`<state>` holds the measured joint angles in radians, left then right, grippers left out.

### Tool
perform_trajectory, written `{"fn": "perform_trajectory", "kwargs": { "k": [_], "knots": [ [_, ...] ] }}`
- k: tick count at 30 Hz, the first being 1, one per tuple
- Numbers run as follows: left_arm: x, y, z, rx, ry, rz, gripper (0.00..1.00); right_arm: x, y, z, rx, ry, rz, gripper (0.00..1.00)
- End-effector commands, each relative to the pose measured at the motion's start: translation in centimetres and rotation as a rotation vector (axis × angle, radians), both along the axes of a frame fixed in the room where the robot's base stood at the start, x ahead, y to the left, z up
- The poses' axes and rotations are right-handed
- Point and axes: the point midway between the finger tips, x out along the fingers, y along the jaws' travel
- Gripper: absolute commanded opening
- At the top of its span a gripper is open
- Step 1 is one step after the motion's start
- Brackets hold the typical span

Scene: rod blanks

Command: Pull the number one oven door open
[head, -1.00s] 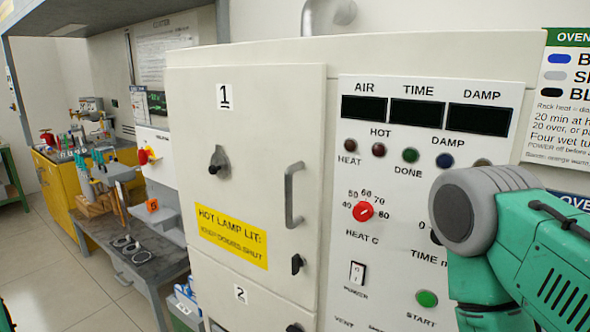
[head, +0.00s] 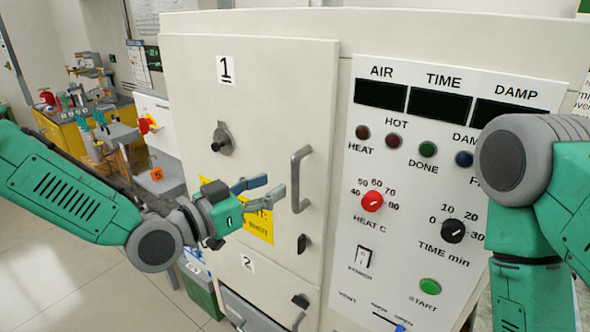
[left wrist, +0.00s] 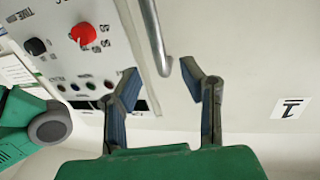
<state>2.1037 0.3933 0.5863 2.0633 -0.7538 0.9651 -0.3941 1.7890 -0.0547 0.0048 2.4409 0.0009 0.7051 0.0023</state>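The number one oven door (head: 270,100) is a cream panel marked 1 and looks shut in the head view. Its grey bar handle (head: 297,178) stands upright near the door's right edge. My left gripper (head: 265,188) is in front of the door just left of the handle, fingers pointing at it, covering part of the yellow warning label (head: 260,222). In the left wrist view, the fingers (left wrist: 159,72) are spread and empty, with one end of the handle (left wrist: 153,35) lying ahead between the tips. Contact is not visible. My right gripper is out of view.
A dark latch knob (head: 304,243) sits below the handle, and a round grey fitting (head: 221,139) on the door's left. The control panel (head: 400,160) is to the right, with my right arm before it. The number two door (head: 265,275) is below.

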Motion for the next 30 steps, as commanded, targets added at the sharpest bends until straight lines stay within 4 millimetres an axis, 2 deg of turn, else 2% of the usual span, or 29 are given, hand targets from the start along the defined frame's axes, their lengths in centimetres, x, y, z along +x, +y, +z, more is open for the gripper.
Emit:
{"fn": "perform_trajectory", "kwargs": {
  "k": [3,9,14,23,26,27,30],
  "knots": [
    [1.7,-1.9,0.1,0.000,0.000,0.000,0.36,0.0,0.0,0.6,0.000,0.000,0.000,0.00],
    [3.7,-4.1,0.1,-0.001,0.001,-0.001,0.36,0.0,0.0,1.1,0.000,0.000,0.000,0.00],
    [4.5,-4.8,0.0,-0.001,0.001,0.001,0.36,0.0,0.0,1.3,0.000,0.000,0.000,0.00],
    [4.7,-5.0,0.0,-0.001,0.001,0.001,0.36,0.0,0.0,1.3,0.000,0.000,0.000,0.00],
    [4.7,-5.0,0.0,-0.001,0.001,0.001,0.04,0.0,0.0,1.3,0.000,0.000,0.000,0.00],
    [4.7,-5.0,0.0,-0.001,0.001,0.001,0.00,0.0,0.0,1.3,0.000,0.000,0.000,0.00],
    [4.7,-5.0,0.0,-0.001,0.001,0.001,0.00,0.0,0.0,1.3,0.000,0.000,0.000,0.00]
  ]
}}
